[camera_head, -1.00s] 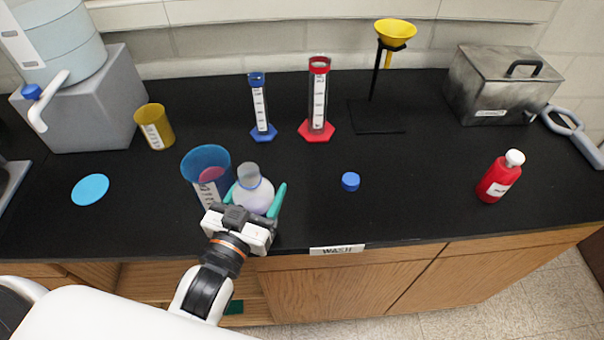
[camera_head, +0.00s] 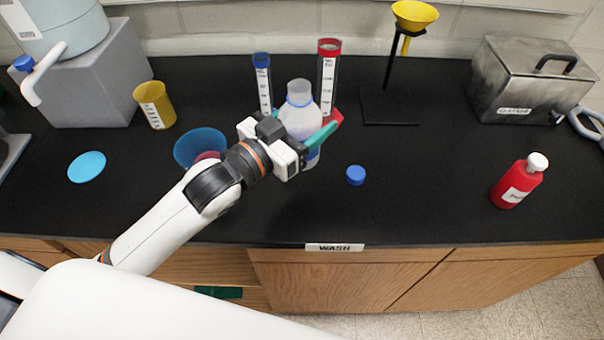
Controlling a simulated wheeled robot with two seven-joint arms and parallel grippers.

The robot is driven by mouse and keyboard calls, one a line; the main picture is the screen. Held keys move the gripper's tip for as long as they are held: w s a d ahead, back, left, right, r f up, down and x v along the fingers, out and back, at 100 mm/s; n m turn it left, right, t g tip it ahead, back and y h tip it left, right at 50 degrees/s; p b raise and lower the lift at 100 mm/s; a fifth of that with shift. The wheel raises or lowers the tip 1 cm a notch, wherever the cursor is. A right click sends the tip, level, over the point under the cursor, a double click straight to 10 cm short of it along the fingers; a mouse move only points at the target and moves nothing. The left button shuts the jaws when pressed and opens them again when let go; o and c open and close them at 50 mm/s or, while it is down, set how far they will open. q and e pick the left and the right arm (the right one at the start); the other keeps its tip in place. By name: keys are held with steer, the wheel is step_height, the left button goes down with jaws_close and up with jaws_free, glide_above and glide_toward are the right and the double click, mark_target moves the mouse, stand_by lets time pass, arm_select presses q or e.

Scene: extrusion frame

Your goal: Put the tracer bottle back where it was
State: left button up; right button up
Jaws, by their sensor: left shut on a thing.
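The tracer bottle (camera_head: 299,116) is a translucent, uncapped bottle with a pale lilac tint and a blue ring at its neck. My left gripper (camera_head: 307,132) is shut around its body, with one green finger showing on the right side. The bottle looks roughly upright, in front of the blue and red cylinders. I cannot tell whether its base clears the bench, as the gripper hides part of it. A blue cap (camera_head: 355,175) lies on the bench to its right. My right gripper is not in view.
Close behind the bottle stand a blue cylinder (camera_head: 263,82) and a red cylinder (camera_head: 327,75). A red bottle (camera_head: 517,183) stands at right. The bench between cap and red bottle is clear.

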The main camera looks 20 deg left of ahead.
arm_select(q)
step_height(320, 180, down, 9)
steer(key=shift+r, duration=0.1)
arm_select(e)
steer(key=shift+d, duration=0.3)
arm_select(q)
steer(key=shift+f, duration=0.25)
steer(key=o, duration=1.2)
